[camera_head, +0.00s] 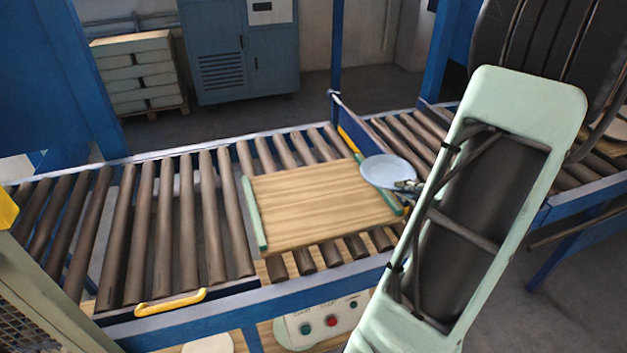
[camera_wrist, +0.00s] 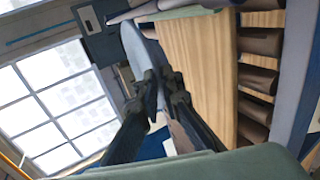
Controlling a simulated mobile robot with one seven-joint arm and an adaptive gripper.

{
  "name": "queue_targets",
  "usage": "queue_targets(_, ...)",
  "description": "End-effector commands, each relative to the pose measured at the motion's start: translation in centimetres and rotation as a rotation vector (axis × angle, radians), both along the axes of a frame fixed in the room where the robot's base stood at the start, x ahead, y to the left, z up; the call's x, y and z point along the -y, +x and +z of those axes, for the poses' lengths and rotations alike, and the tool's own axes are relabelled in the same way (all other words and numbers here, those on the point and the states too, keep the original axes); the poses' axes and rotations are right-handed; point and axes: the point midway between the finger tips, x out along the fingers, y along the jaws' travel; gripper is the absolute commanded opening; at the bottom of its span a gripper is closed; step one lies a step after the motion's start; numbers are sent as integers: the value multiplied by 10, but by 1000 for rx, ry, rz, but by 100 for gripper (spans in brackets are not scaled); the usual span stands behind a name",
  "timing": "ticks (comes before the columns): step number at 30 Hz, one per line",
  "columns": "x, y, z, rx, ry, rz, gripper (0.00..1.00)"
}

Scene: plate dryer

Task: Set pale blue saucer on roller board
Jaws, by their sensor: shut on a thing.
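The pale blue saucer (camera_head: 387,171) is held above the right end of the wooden roller board in the head view. In the wrist view the saucer (camera_wrist: 136,52) shows nearly edge-on beyond the fingers. My gripper (camera_head: 408,186) is shut on the saucer's near right rim; its fingers (camera_wrist: 160,86) meet at the rim in the wrist view. The roller board (camera_head: 315,203) lies on the conveyor rollers, with green strips along its left and right ends; it also shows in the wrist view (camera_wrist: 198,50). My arm hides part of the conveyor on the right.
Brown rollers (camera_head: 185,215) run left of the board, and more lie to the right. A blue frame with a yellow handle (camera_head: 170,303) edges the front. A control box (camera_head: 325,322) with buttons is below. The board's top is bare at left and middle.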

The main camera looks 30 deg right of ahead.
Motion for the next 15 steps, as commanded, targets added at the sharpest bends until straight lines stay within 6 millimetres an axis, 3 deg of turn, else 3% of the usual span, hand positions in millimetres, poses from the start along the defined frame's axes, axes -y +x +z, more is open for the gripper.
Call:
queue_targets(5, 3, 11, -5, 1, 0, -16, 0)
queue_targets(15, -6, 92, -46, 0, 2, -13, 0)
